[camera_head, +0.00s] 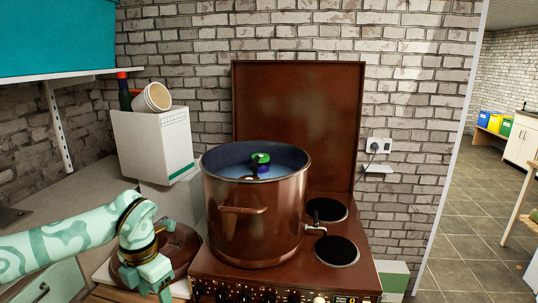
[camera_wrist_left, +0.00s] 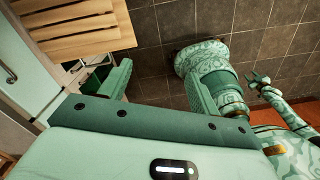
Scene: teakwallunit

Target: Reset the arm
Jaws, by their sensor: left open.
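My left arm comes in from the left in the head view, mint green with a pattern. Its gripper (camera_head: 153,284) points down at the bottom edge, left of the brown stove. In the left wrist view the two fingers of this gripper (camera_wrist_left: 158,88) stand wide apart with nothing between them. My right arm shows at the right of the left wrist view, and its gripper (camera_wrist_left: 260,80) is too small there to tell open from shut. The right arm does not show in the head view.
A large copper-brown pot (camera_head: 253,220) with blue contents and a green item stands on the stove (camera_head: 365,275), right of my left gripper. A brown round object (camera_head: 180,250) lies just behind the gripper. A white box (camera_head: 155,145) stands behind. A slatted wooden surface (camera_wrist_left: 70,30) shows in the wrist view.

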